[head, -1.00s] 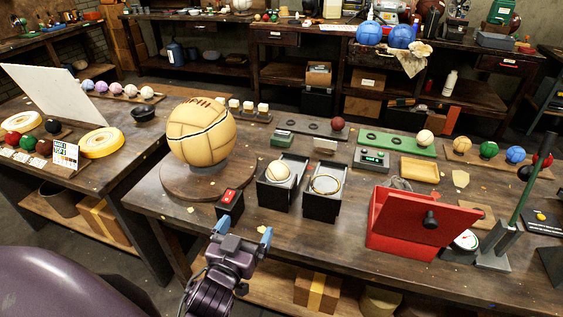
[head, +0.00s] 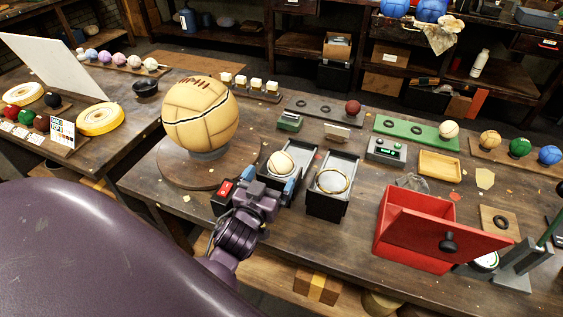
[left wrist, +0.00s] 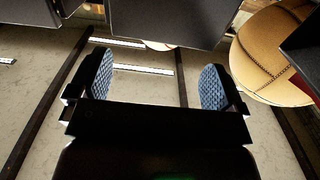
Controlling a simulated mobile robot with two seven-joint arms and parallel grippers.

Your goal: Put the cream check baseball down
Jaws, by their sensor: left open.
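A cream ball with dark seam lines (head: 281,163), which looks like the cream check baseball, sits in the left of two black open-topped boxes (head: 296,197). My left gripper (head: 269,181) is open at the near end of that box, its blue fingertips spread just in front of the ball. I cannot tell whether they touch the box. In the left wrist view the open jaws (left wrist: 157,82) have nothing between them, and a dark box underside or wall (left wrist: 170,20) fills the top. The ball is not clearly visible there. My right gripper is not in view.
A large tan stitched ball (head: 200,113) stands on a round wooden base to the left. A red-buttoned box (head: 224,190) is beside my gripper. The right black box (head: 327,200) holds a ring. A red open bin (head: 410,262) stands at the right. Bench surface between is partly clear.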

